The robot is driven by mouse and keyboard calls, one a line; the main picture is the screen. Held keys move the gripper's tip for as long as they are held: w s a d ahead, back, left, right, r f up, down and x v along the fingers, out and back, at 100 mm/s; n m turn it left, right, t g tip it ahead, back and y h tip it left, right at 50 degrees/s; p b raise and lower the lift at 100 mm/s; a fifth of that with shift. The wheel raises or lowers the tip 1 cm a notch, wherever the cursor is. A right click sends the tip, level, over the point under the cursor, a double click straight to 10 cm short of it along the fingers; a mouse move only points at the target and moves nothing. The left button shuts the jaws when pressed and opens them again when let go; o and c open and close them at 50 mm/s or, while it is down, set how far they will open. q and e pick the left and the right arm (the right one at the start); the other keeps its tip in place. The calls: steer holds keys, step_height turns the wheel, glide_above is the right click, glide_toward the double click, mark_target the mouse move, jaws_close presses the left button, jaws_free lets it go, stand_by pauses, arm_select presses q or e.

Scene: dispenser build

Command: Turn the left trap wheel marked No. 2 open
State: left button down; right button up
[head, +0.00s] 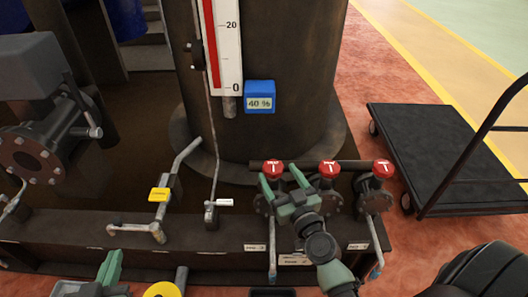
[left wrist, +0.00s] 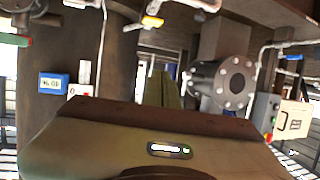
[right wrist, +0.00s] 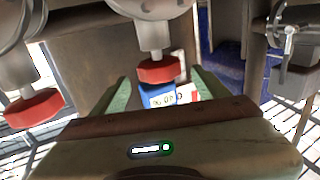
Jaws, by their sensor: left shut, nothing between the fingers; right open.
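Three red trap wheels stand in a row on the pipe in the head view: the left (head: 273,168), the middle (head: 329,167) and the right (head: 383,168). My right gripper (head: 282,178) is open at the left wheel. In the right wrist view this wheel (right wrist: 158,70) shows between the spread green fingers (right wrist: 163,92), with the middle wheel (right wrist: 33,108) off to the left. I cannot tell whether the fingers touch the wheel. The small label plates below are too blurred to read for certain. My left gripper (head: 112,262) is shut and empty at the bottom left.
A blue 40 % display (head: 260,96) hangs beside the level gauge (head: 222,45) on the dark tank. A yellow-handled valve (head: 159,194) and a white-handled valve (head: 225,202) stand left of the wheels. A black cart (head: 440,150) stands at the right.

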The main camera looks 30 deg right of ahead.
mark_target(271, 161)
steer(key=w, duration=0.6)
steer(key=shift+d+r, duration=0.1)
steer(key=shift+d, duration=0.05)
arm_select(q)
steer(key=shift+s+a+f+g, duration=0.25)
steer(key=shift+s+f+g, duration=0.15)
steer(key=shift+s+f, duration=0.35)
arm_select(e)
steer(key=shift+w, duration=0.6)
arm_select(q)
steer(key=shift+w+f, duration=0.1)
arm_select(e)
steer(key=c, duration=1.4)
